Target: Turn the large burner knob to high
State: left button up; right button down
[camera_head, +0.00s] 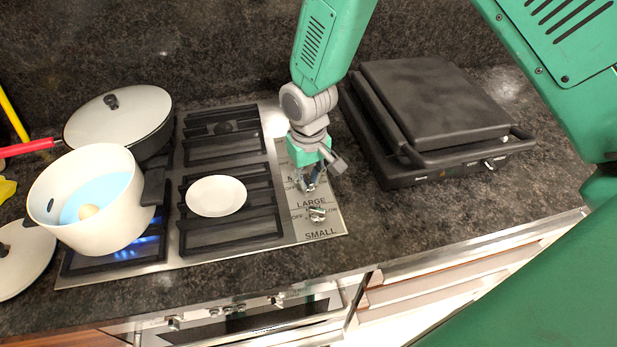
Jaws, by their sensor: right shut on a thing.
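The stove's steel control panel (330,226) runs along the right side of the hob, with the words LARGE and SMALL readable on it. My right gripper (309,186) points down at the panel just above the LARGE label. It is shut on the large burner knob, which is mostly hidden by the fingers, so its angle cannot be told. The small burner knob (317,214) sits in front of it, clear of the gripper. My left gripper is not in view.
A white pot (122,215) with bluish liquid stands over a lit blue flame at the front left. A lidded pan (118,118) is behind it. A white plate (216,196) lies on the middle grate. A black electric grill (430,105) stands close right of my gripper.

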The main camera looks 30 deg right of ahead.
jog(key=shift+s+a+f, duration=0.1)
jog(key=shift+s+f, duration=0.05)
jog(key=shift+f, duration=0.05)
jog(key=m+p, duration=0.1)
jog(key=m, duration=0.1)
jog(key=shift+m, duration=0.3)
jog(key=c, duration=1.7)
grip_release()
jog(key=shift+o, duration=0.7)
jog(key=shift+w, duration=0.25)
